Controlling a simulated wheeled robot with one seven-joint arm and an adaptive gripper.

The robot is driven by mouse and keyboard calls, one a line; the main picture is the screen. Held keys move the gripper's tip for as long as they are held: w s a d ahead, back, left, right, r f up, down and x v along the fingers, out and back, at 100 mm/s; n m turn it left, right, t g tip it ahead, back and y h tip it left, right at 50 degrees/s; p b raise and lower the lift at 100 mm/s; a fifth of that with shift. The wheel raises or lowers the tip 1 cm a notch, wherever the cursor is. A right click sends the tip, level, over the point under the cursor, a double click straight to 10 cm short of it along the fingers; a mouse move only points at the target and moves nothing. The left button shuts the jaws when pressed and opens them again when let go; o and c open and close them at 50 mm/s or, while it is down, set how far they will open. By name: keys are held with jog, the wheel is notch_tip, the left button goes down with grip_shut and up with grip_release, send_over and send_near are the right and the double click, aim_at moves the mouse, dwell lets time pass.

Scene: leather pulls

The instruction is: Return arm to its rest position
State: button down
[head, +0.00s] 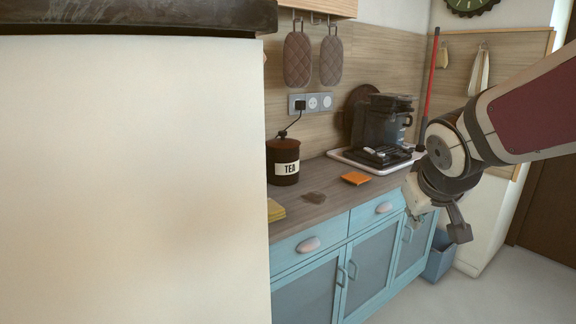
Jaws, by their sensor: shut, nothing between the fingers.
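My arm reaches in from the right edge in the head view and bends at a dark and white joint. My gripper (423,204) hangs below that joint, in front of the right end of the blue cabinet (330,285). It is shut and holds nothing. It looks apart from the counter and the drawer fronts, though its exact distance from them is hard to tell. My arm and gripper hide part of the cabinet's right end and the wall behind.
A cream wall block (130,180) fills the left. The counter (325,205) holds a tea tin (284,162), an orange item (356,178), a yellow item (276,210) and a coffee machine (382,125) on a tray. A blue bin (440,257) stands on the floor. Open floor lies front right.

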jog(key=s+a+f+m+g+y, duration=0.1)
jog(key=s+a+f+g, duration=0.15)
jog(key=s, duration=1.25)
jog(key=s+a+f+m+g+y, duration=0.15)
jog(key=s+g, duration=0.25)
jog(key=s, duration=1.1)
notch_tip(320, 180, up, 16)
jog(key=n+t+p, duration=0.1)
jog(key=t+p, duration=0.2)
jog(key=p, duration=1.1)
jog(key=shift+s+a+p, duration=0.3)
jog(key=shift+p, duration=0.1)
